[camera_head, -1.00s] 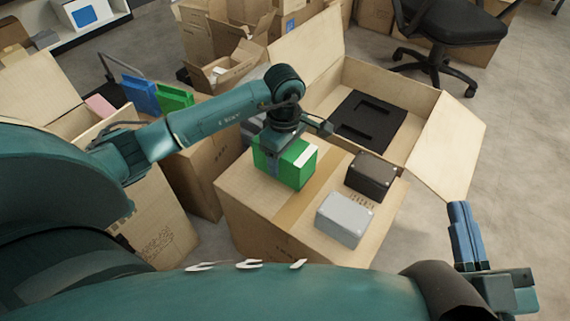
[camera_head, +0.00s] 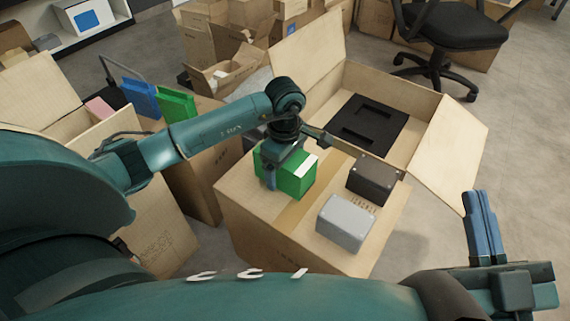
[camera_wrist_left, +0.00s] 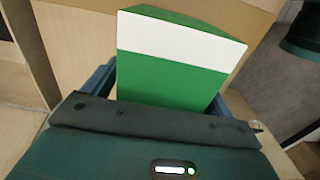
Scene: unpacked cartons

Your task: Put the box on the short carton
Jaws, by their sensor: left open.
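A green box (camera_head: 299,178) with a white band stands on the closed taped carton (camera_head: 245,208) in the head view. My left gripper (camera_head: 283,168) is over it, open, with a blue finger visible at the box's near left side. In the left wrist view the green box (camera_wrist_left: 172,78) fills the space between the blue fingers, its white band toward the top. The far finger is mostly hidden in the head view. My right gripper (camera_head: 483,228) is at the lower right, away from the boxes; its blue fingers look close together, but their gap is unclear.
A grey box (camera_head: 345,223) and a dark box (camera_head: 375,179) share the carton top, right of the green box. Behind is an open carton (camera_head: 322,52) with black foam (camera_head: 367,122). Another carton (camera_head: 190,140) holds blue and green folders. An office chair (camera_head: 440,30) stands behind.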

